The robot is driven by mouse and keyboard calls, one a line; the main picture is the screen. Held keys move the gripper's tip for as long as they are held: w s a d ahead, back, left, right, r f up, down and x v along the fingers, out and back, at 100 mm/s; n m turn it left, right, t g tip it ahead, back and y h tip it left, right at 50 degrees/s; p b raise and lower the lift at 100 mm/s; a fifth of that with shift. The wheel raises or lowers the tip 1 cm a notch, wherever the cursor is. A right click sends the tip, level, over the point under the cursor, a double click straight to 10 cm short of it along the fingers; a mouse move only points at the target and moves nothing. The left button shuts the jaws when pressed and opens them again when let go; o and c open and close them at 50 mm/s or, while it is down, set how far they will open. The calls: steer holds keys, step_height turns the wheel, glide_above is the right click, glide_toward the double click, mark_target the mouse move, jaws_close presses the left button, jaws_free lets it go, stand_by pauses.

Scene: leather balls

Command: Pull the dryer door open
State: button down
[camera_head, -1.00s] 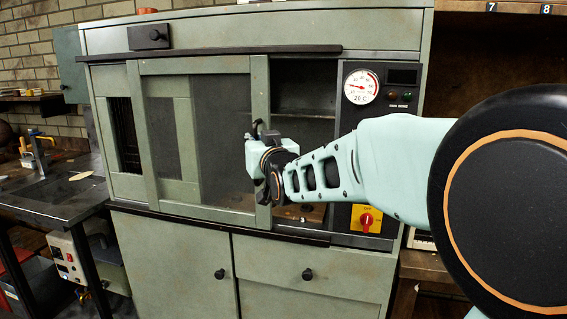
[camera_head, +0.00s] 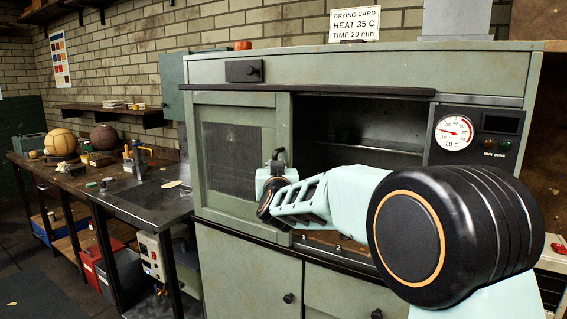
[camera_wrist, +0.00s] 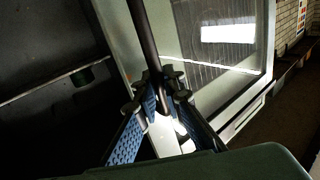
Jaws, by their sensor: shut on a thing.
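The dryer is a grey-green cabinet (camera_head: 340,68) with a sliding door (camera_head: 237,108) that has a dark mesh window. The door stands at the left of the opening, and the dark interior (camera_head: 380,125) with a shelf shows on the right. My gripper (camera_head: 274,166) is at the door's right edge. In the wrist view my gripper (camera_wrist: 157,95) is shut around a dark upright handle bar (camera_wrist: 146,40). The door's pale frame and window (camera_wrist: 215,55) are just right of it, the dark interior on the left.
A dial (camera_head: 453,132) is on the panel right of the opening. A drying card sign (camera_head: 355,24) stands on top. At left is a workbench (camera_head: 150,203) with an orange ball (camera_head: 60,142) and a brown ball (camera_head: 104,137). Dark floor is free at lower left.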

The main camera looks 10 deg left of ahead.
stand_by(0.3)
steer(key=c, duration=2.3)
jaws_free()
steer(key=v, duration=1.2)
steer(key=shift+r, duration=0.1)
